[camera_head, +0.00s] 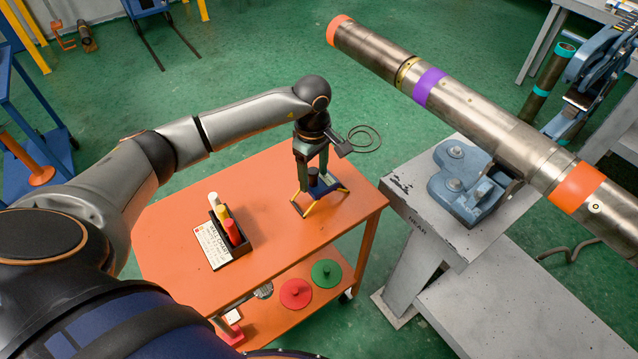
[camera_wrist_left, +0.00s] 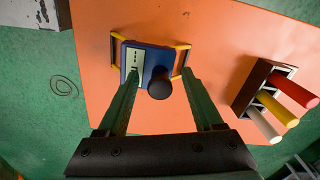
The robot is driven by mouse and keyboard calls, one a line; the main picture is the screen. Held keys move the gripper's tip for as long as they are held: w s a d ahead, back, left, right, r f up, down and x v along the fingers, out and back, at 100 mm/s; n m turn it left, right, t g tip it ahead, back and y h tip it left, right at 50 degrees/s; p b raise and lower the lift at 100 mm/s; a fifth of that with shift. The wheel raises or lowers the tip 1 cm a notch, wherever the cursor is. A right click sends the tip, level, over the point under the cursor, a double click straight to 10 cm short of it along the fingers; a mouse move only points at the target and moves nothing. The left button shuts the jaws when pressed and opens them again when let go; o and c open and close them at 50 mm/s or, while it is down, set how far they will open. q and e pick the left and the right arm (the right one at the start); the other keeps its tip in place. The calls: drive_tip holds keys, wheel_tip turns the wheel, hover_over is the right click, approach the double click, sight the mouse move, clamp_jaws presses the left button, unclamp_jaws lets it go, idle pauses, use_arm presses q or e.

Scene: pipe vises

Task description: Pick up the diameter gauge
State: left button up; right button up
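The diameter gauge (camera_head: 329,184) stands on the orange cart top, with a blue body, yellow-tipped legs, a small display and a black knob on top. In the left wrist view the gauge (camera_wrist_left: 148,60) lies just beyond my fingertips, its black knob between them in the picture. My left gripper (camera_head: 313,180) points down over it, and its dark green fingers partly hide it. In the left wrist view my left gripper (camera_wrist_left: 160,76) is open, with a clear gap on both sides of the knob. My right gripper is in neither view.
A black holder (camera_head: 240,246) with white, yellow and red markers and a label stands on the orange cart (camera_head: 180,270). Red (camera_head: 296,293) and green discs (camera_head: 326,273) lie on its lower shelf. A long steel pipe (camera_head: 490,122) rests in a blue vise (camera_head: 452,190) at right.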

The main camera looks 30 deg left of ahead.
use_arm(q)
clamp_jaws()
idle(0.3)
drive_tip(key=shift+r, duration=0.1)
idle(0.8)
